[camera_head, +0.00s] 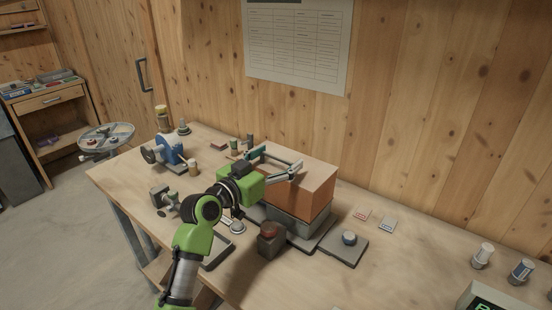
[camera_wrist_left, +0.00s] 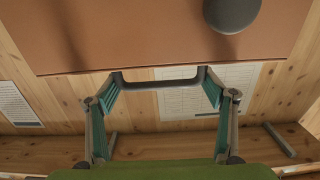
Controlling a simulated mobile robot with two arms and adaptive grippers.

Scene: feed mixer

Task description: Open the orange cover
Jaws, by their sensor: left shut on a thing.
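The orange cover (camera_head: 308,190) is a box-shaped hood on a grey base (camera_head: 300,222) on the workbench. In the left wrist view the cover (camera_wrist_left: 130,35) fills the top of the picture. A dark bar handle (camera_wrist_left: 160,86) runs along its edge between my fingertips. My left gripper (camera_head: 275,162) reaches over the cover from the left, and its teal-padded fingers are shut on that handle. The fingers also show in the left wrist view (camera_wrist_left: 162,92). The cover looks down on its base, though my arm hides part of its left side. My right gripper is out of view.
A dark block with a red top (camera_head: 268,240) and a plate with a round knob (camera_head: 347,242) stand in front of the base. A blue machine (camera_head: 172,152) is at the bench's left. The wooden wall (camera_head: 430,120) is close behind. The bench's right side has free room.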

